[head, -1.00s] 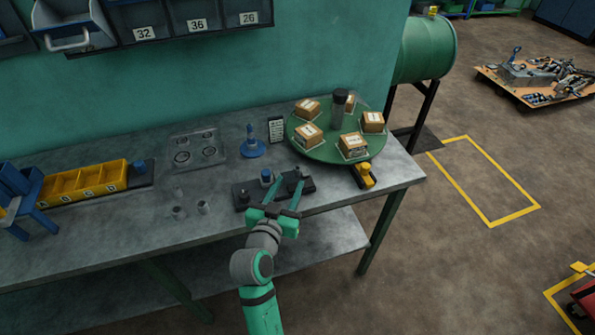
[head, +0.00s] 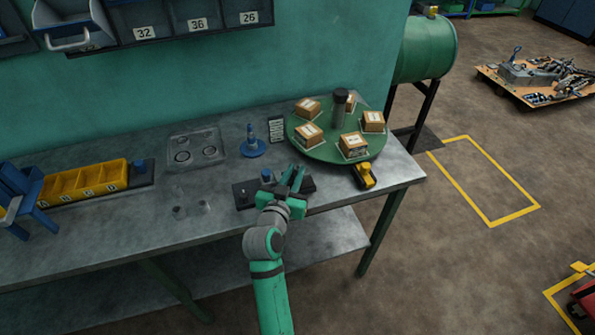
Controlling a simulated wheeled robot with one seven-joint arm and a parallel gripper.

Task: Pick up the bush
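I cannot tell for sure which piece is the bush. Two small grey cylinders (head: 203,207) stand near the bench's front edge, left of the dark block; they look like bushes. The dark block (head: 243,195) lies on the bench with a blue-topped piece (head: 267,176) standing on it. My gripper (head: 292,178) is over the right part of this block, its two fingers apart and pointing toward the back of the bench. The fingers look open; what lies between or under them is hidden or too small to tell.
A green turntable (head: 325,151) with several small boxes stands just behind and right of my gripper. A yellow tool (head: 364,176) lies at the right edge. A blue stand (head: 252,148), a grey tray (head: 196,150) and yellow bins (head: 85,183) are to the left.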

